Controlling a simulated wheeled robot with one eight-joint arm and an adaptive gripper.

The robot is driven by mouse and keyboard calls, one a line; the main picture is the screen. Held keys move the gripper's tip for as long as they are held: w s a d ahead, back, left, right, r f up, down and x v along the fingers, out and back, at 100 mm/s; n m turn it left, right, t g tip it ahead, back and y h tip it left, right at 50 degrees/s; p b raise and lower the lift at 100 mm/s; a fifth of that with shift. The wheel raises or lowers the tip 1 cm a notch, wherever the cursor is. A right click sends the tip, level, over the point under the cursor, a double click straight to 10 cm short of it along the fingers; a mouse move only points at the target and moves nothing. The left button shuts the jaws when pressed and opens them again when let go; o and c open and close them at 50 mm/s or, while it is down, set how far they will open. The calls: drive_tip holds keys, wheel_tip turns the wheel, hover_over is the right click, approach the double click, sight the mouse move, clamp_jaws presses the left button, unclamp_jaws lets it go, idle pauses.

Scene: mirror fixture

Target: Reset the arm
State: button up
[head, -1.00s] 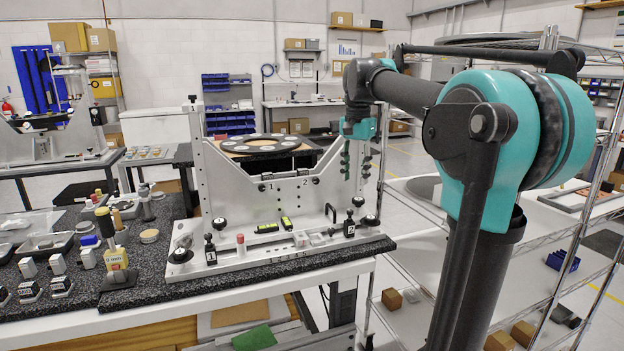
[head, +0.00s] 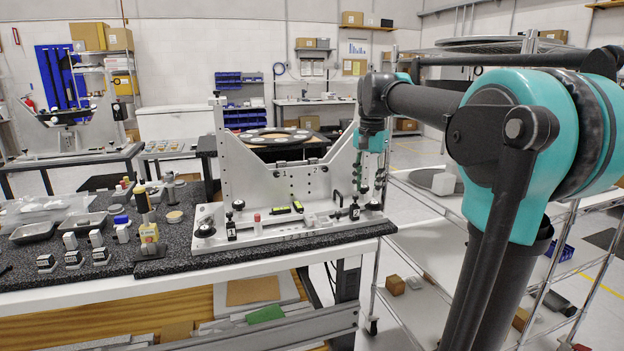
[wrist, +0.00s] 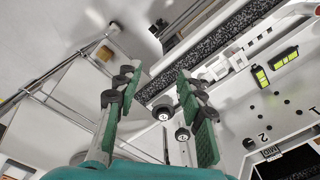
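I cannot tell whether the fingers touch the upright; no contact shows.
The speckled bench (head: 300,241) holds small blocks, trays and a yellow-handled stamp-like tool (head: 149,235) at left. A black handle and knobs sit on the fixture's base. A wire shelf rack (head: 430,205) stands at right, close to my arm. Floor shows behind the bench.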

drive_tip(key=s+d+f+n+t, duration=0.1)
drive_tip(key=s+f+n, duration=0.1)
drive_tip(key=s+f, duration=0.5)
drive_tip(key=s+d+f+n+t, duration=0.1)
drive_tip(key=s+f, duration=0.6)
drive_tip(key=f, duration=0.7)
drive_tip(key=s+d+f+n+t, duration=0.1)
drive_tip(key=s+d+f+n, duration=0.1)
drive_tip(key=s+f+n, duration=0.2)
drive_tip(key=s+f, duration=0.3)
drive_tip(key=f, duration=0.3)
drive_tip(key=shift+f+t, duration=0.2)
drive_tip(key=shift+t, duration=0.2)
drive_tip(key=shift+s, duration=0.1)
